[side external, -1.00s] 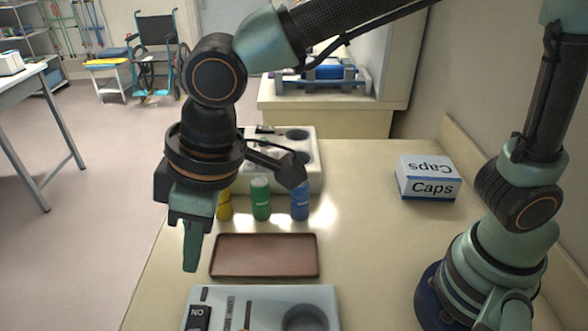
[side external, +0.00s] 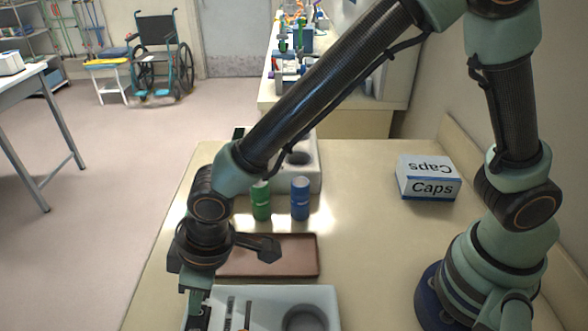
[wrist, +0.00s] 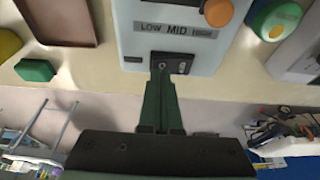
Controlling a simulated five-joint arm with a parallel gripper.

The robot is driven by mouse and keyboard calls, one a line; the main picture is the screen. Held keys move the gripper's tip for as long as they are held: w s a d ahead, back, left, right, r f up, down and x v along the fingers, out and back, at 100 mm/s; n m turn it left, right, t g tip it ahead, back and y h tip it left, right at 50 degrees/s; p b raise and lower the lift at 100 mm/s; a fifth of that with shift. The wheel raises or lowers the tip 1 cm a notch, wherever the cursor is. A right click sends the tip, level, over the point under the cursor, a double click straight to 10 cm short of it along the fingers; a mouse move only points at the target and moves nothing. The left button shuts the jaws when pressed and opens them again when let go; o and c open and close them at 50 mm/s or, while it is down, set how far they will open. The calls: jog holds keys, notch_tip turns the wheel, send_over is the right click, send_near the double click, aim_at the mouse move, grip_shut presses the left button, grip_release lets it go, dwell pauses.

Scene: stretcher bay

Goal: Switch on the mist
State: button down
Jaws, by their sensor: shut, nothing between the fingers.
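The pale grey control unit (side external: 270,293) lies at the front of the table; its near part is cut off by the picture edge. In the wrist view, the unit (wrist: 133,45) shows a LOW MID HIGH label (wrist: 177,30) and an orange knob (wrist: 218,12). A dark rocker switch (wrist: 180,62) sits near its edge. My gripper (wrist: 162,72) is shut and empty, its fingertips over the switch and hiding part of it. In the side view, my gripper (side external: 196,303) points down at the unit's left end. I cannot tell whether it touches the switch or which way the switch is tipped.
A brown tray (side external: 290,257) lies just behind the unit. Green (side external: 261,201) and blue (side external: 300,199) bottles stand behind it, near a pale holder (side external: 312,180). A Caps box (side external: 430,178) stands at right. The table's middle right is clear.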

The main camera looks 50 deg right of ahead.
jog(key=shift+f, duration=0.1)
jog(key=shift+w+d+f, duration=0.1)
jog(key=shift+d+f, duration=0.05)
jog(key=shift+f, duration=0.25)
jog(key=shift+r, duration=0.1)
jog(key=shift+s+a+r, duration=0.3)
jog(key=shift+s+a, duration=0.2)
jog(key=shift+a, duration=0.05)
jog(key=shift+r, duration=0.45)
jog(key=w+d+v, duration=0.1)
jog(key=w+v, duration=0.1)
jog(key=v, duration=1)
jog(key=shift+w+d+r, duration=0.2)
jog(key=shift+d+r, duration=0.15)
jog(key=shift+r, duration=0.1)
